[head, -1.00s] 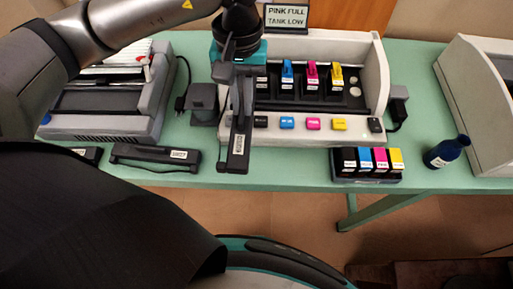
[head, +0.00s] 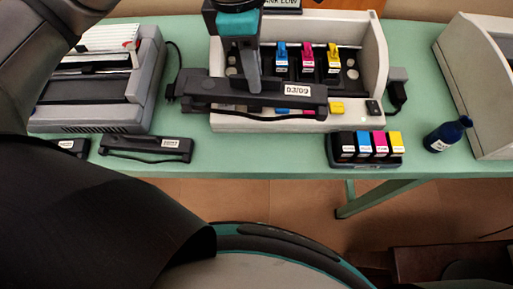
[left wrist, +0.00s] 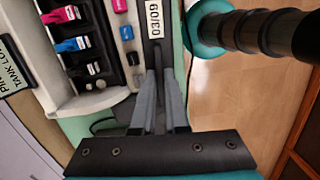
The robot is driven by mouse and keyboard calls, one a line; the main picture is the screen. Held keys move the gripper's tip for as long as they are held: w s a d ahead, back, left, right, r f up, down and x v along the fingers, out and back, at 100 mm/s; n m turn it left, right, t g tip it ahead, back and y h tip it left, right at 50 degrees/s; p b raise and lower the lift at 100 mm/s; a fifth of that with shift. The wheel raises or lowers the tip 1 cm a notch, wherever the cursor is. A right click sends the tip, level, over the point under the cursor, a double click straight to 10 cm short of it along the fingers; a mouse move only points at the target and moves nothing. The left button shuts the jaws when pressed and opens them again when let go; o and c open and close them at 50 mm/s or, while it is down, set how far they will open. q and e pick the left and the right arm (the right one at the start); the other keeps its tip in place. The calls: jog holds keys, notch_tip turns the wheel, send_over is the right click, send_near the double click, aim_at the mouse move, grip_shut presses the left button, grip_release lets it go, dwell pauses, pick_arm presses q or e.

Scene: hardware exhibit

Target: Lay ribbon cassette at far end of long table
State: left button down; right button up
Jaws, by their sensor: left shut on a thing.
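My left gripper (head: 248,85) is shut on a long black ribbon cassette (head: 205,92) with a white label reading 03/09. The cassette lies crosswise in the head view, held in front of the white ink printer and hiding some of its front buttons. In the left wrist view, the fingers (left wrist: 160,102) close on the cassette (left wrist: 153,45), whose label shows at the top. The long green table (head: 235,158) runs across the head view. My right gripper is not in view.
Two similar black cassettes, one nearer (head: 145,148) and one partly hidden (head: 72,147), lie at the table's front left. A grey machine (head: 95,108), the white printer (head: 375,60), an ink cartridge tray (head: 365,160), a blue bottle (head: 447,134) and a pale machine (head: 485,90) occupy the table.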

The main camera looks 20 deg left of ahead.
pick_arm(q)
jog(key=shift+d+r+n, duration=0.1)
jog(key=shift+n, duration=0.2)
jog(key=shift+f, duration=0.2)
notch_tip(320, 180, down, 19)
jog(key=b, duration=0.4)
jog(key=shift+s+f, duration=0.1)
jog(key=shift+f, duration=0.25)
jog(key=shift+r, duration=0.1)
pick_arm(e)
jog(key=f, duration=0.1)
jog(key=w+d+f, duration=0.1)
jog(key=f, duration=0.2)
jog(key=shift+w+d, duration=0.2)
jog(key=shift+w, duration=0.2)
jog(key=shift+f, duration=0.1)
